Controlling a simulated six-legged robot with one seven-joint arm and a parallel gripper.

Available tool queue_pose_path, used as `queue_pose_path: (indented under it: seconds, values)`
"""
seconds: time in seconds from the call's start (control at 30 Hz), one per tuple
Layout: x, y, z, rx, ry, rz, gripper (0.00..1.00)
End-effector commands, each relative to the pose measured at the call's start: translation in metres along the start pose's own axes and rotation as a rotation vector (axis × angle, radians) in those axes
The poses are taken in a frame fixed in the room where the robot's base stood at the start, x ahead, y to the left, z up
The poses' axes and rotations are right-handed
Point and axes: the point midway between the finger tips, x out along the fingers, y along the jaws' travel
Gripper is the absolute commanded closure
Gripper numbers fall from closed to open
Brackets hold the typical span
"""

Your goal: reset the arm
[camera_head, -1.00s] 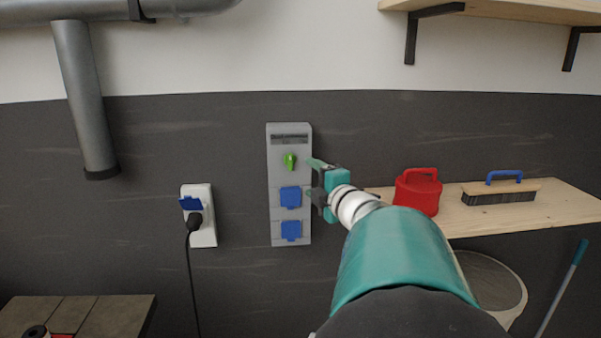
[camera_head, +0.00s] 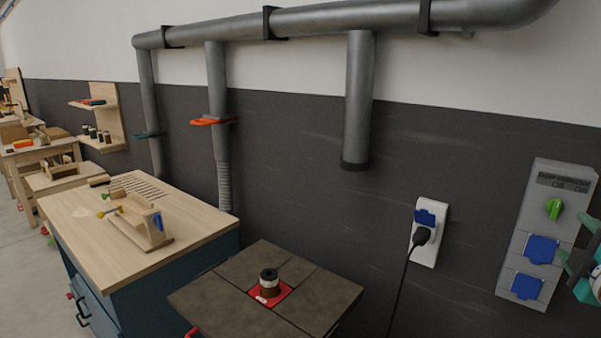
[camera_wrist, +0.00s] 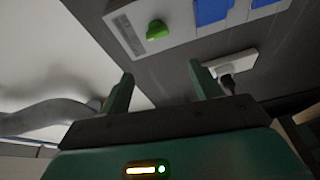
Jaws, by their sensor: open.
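My gripper (camera_wrist: 160,92) is open and empty in the wrist view, its two green fingers spread apart. In the head view only a teal part of it shows at the right edge, beside the grey control box. The grey control box (camera_head: 518,247) is on the dark wall, with a green knob (camera_head: 554,208) and two blue socket covers. The box also shows at the top of the wrist view (camera_wrist: 128,38), with the knob (camera_wrist: 157,30) beyond the fingers. In the wrist view nothing lies between the fingers. Most of my arm is outside the head view.
A white wall socket (camera_head: 428,250) with a black plug and hanging cable is left of the box. Grey pipes (camera_head: 358,110) run along the wall. A dark-topped table (camera_head: 215,300) with a spindle and a wooden workbench (camera_head: 75,212) stand on the left.

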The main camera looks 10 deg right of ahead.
Motion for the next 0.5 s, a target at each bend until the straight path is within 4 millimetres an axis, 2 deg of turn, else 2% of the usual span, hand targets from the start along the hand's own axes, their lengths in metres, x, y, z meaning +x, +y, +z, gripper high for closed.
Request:
queue_pose_path:
  seconds: [0.03, 0.13, 0.27, 0.37, 0.5]
  values:
    - [0.004, 0.0, -0.02, 0.069, -0.012, -0.008, 0.36]
    - [0.007, -0.01, -0.059, 0.258, -0.067, -0.06, 0.36]
    - [-0.004, -0.039, -0.117, 0.509, -0.135, -0.186, 0.36]
    - [-0.027, -0.068, -0.165, 0.681, -0.188, -0.323, 0.36]
    - [-0.079, -0.115, -0.23, 0.871, -0.27, -0.56, 0.36]
